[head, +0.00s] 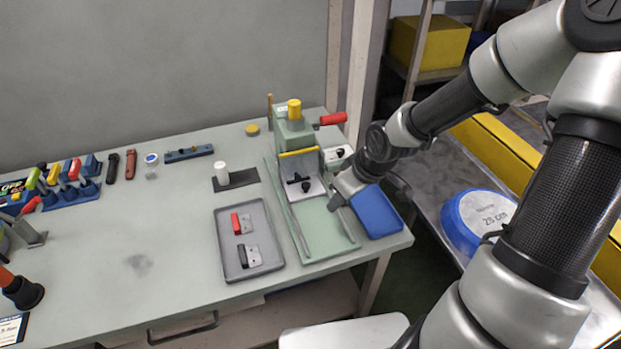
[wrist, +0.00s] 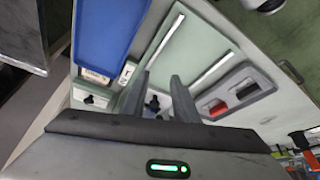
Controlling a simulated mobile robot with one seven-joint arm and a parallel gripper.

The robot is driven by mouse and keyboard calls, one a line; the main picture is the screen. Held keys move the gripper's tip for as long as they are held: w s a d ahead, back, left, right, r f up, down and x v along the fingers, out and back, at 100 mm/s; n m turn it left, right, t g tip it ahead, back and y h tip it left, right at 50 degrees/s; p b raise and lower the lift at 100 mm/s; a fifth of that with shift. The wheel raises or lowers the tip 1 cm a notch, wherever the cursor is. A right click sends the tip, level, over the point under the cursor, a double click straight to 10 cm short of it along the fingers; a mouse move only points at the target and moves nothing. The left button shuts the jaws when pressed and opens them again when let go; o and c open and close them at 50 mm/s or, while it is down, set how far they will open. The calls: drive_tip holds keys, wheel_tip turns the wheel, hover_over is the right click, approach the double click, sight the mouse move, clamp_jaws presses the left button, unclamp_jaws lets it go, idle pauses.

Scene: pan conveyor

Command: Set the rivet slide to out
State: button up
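The slide (head: 313,188) is a grey plate with a black cross-shaped knob (head: 299,181), between the rails of a pale green fixture (head: 325,230) on the bench. A yellow-edged guard stands upright right behind it. My gripper (head: 334,204) is just right of the slide, above the fixture's right rail. In the wrist view my gripper (wrist: 161,82) has its two fingers apart, with nothing held between them. The black knob (wrist: 152,103) shows beyond and between the fingers, partly hidden by them. I cannot tell whether fingers touch it.
A green press (head: 294,130) with a red lever (head: 332,119) stands behind the slide. A blue tray (head: 378,216) lies right of the fixture. A grey tray (head: 229,268) with red and black-handled parts lies left.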

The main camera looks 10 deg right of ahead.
drive_tip(key=b, duration=0.2)
approach(306, 184)
drive_tip(key=x, duration=0.5)
drive_tip(key=shift+a, duration=0.1)
drive_tip(key=shift+w+a+f, duration=0.1)
drive_tip(key=shift+f, duration=0.45)
drive_tip(key=shift+b+x, duration=0.4)
drive_tip(key=shift+x, duration=0.4)
clamp_jaws()
